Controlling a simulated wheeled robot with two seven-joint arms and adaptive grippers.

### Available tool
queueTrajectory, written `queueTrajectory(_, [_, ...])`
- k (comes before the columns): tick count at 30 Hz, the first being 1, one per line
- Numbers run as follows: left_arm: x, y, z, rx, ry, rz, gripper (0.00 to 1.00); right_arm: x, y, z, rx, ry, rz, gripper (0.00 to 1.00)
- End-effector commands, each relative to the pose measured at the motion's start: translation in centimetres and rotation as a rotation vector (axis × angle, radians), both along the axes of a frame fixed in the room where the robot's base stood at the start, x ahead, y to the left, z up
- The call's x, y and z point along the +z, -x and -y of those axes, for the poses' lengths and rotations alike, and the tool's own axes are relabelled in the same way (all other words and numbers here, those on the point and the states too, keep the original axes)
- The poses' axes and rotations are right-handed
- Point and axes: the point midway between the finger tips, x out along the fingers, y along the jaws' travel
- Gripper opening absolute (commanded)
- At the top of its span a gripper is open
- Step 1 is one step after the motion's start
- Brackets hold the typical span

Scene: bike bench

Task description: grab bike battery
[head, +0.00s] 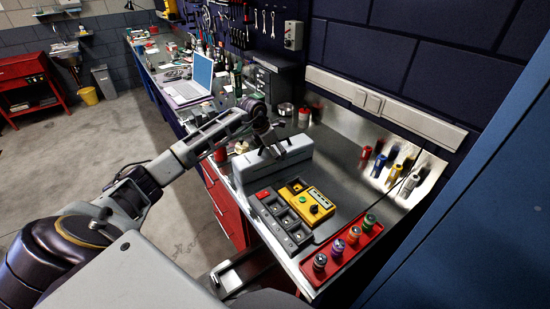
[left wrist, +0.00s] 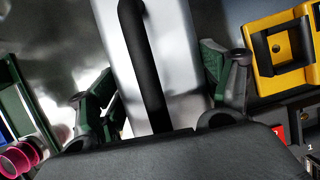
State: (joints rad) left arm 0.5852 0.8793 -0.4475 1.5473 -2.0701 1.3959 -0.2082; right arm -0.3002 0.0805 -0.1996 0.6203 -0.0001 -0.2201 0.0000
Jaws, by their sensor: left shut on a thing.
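The bike battery (head: 252,178) is a long silver-grey box with a black handle strip on top, standing on the metal bench behind the black dock. My left gripper (head: 268,150) reaches down onto it from above. In the left wrist view the battery (left wrist: 184,60) lies between the two green-black fingers of my left gripper (left wrist: 160,100), one on each side. The gripper is shut on the battery. The battery's underside is hidden, so I cannot tell whether it touches the bench. My right gripper is not in view.
In front are a black slotted dock (head: 291,233), a yellow device (head: 318,208) and a red tray (head: 337,258) with several small cylinders. Coloured bottles (head: 378,166) stand by the back wall. A laptop (head: 190,92) sits farther left. Bare bench lies right of the battery.

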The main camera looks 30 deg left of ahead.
Motion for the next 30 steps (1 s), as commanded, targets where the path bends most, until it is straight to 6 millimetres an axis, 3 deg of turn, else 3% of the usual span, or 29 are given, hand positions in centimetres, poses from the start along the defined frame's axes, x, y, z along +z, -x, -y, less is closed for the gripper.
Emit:
queueTrajectory(2, [0.0, 0.0, 0.0, 0.000, -0.001, 0.000, 0.51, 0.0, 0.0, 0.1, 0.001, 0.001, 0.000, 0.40])
queueTrajectory(12, [0.0, 0.0, 0.0, 0.000, -0.001, 0.000, 0.07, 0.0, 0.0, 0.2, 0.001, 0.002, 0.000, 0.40])
queueTrajectory(13, [0.7, -0.3, -0.1, 0.001, 0.001, 0.015, 0.07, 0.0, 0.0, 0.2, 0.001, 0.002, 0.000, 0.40])
queueTrajectory(30, [1.6, -0.4, 0.0, 0.000, 0.002, 0.016, 0.07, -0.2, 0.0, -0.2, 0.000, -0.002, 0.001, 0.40])
